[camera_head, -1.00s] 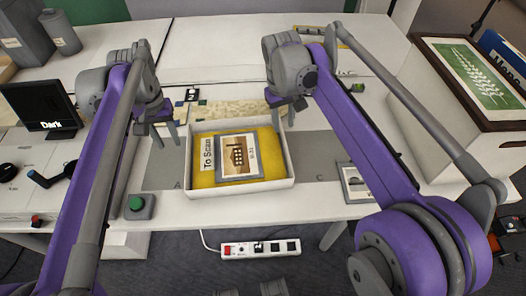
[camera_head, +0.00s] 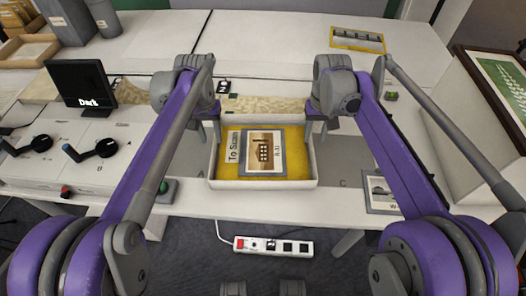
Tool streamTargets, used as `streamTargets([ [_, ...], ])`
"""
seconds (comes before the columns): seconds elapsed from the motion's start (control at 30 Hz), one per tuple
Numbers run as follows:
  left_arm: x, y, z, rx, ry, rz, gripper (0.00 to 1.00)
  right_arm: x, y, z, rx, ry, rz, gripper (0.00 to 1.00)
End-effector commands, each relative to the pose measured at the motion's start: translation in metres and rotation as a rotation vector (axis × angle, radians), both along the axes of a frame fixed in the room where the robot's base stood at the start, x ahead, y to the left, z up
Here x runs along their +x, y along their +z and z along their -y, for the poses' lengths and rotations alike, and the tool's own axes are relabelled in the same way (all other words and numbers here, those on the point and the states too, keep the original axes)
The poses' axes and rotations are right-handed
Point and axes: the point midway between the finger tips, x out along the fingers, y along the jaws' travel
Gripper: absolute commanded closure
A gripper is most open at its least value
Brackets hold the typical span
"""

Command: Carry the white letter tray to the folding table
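The white letter tray (camera_head: 262,184) sits on the white desk, on a grey mat. It has a yellow floor and holds a "To Scan" label (camera_head: 233,147) and a framed picture of a building (camera_head: 264,153). My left gripper (camera_head: 210,132) is at the tray's left wall near its back corner, fingers pointing down and apart. My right gripper (camera_head: 315,131) is at the right wall near the back corner, fingers also apart. Both seem to straddle the walls; contact is unclear. I cannot tell which surface is the folding table.
Another picture (camera_head: 380,191) lies on the right. A power strip (camera_head: 273,246) is on the floor in front. White tabletop (camera_head: 270,45) behind is mostly clear.

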Motion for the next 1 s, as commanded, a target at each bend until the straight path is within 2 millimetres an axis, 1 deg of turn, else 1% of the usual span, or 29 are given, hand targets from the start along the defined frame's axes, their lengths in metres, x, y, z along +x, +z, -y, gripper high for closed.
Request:
streamTargets([
  [0.03,0.000,-0.009,0.000,0.000,0.000,0.000,0.60,0.000,-0.009,0.000,0.000,0.000,0.000,0.60],
  [0.1,0.000,-0.020,0.000,0.000,0.000,0.000,0.60,0.000,-0.020,0.000,0.000,0.000,0.000,0.60],
  [0.2,0.000,-0.033,0.000,0.000,0.000,0.000,0.60,0.000,-0.032,0.000,0.000,0.000,0.000,0.60],
  [0.3,0.000,-0.040,0.000,0.000,0.000,0.000,0.60,0.000,-0.040,0.000,0.000,0.000,0.000,0.60],
  [0.43,0.000,-0.045,0.000,0.000,0.000,0.000,0.60,0.000,-0.045,0.000,0.000,0.000,0.000,0.60],
  [0.67,0.000,-0.045,0.000,0.000,0.000,0.000,0.60,0.000,-0.045,0.000,0.000,0.000,0.000,0.60],
  [0.7,0.000,-0.045,0.000,0.000,0.000,0.000,0.62,0.000,-0.045,0.000,0.000,0.000,0.000,0.62],
  [0.73,0.000,-0.045,0.000,0.000,0.000,0.000,0.67,0.000,-0.045,0.000,0.000,0.000,0.000,0.67],
  [0.87,0.000,-0.045,0.000,0.000,0.000,0.000,0.91,0.000,-0.045,0.000,0.000,0.000,0.000,0.91],
  [0.9,0.000,-0.045,0.000,0.000,0.000,0.000,0.98,0.000,-0.045,0.000,0.000,0.000,0.000,0.98],
  [0.93,0.000,-0.045,0.000,0.000,0.000,0.000,1.00,0.000,-0.045,0.000,0.000,0.000,0.000,1.00],
  [1.0,0.000,-0.045,0.000,0.000,0.000,0.000,1.00,0.000,-0.045,0.000,0.000,0.000,0.000,1.00],
])
